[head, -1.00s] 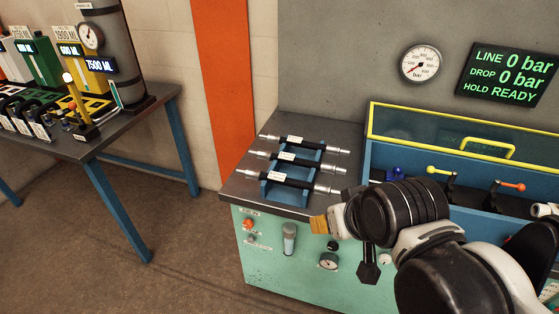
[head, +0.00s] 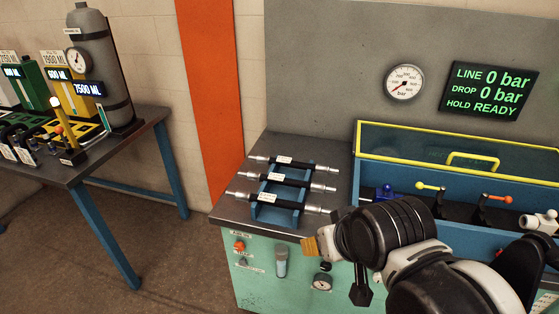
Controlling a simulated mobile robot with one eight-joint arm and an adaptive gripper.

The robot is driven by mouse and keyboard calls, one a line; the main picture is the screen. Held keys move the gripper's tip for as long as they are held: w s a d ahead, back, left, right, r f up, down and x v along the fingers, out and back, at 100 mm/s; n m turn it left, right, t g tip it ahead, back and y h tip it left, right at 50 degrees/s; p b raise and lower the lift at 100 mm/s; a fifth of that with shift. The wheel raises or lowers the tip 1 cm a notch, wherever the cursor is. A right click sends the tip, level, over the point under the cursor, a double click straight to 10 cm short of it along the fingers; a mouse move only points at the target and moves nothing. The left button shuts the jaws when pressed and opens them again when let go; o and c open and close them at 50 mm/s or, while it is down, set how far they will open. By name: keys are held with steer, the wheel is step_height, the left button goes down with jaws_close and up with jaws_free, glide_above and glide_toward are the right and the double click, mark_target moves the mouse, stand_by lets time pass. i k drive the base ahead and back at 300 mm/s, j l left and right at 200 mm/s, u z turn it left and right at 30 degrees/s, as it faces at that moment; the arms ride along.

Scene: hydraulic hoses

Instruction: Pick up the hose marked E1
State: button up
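Three black hoses with silver end fittings and white labels lie side by side across a blue rack (head: 264,213) on the bench's left end: a back hose (head: 310,164), a middle hose (head: 296,181) and a front hose (head: 286,203). The labels are too small to read, so I cannot tell which is E1. My gripper (head: 362,290) shows in part, with dark parts hanging below the wrist at the bench's front edge, right of and nearer than the hoses. It is apart from them. Its fingers are too unclear to tell open from shut.
The bench top (head: 228,208) is clear around the rack. A blue box with a yellow-framed clear guard (head: 470,150) stands to its right, with levers in front. A gauge (head: 404,83) and a display (head: 489,90) are behind. Another table (head: 130,150) with equipment stands left.

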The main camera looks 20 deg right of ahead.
mark_target(274, 178)
steer(key=l+u, duration=0.2)
steer(key=u, duration=0.2)
steer(key=l+u, duration=0.15)
steer(key=u, duration=0.3)
steer(key=k+l+u, duration=0.1)
steer(key=u, duration=0.3)
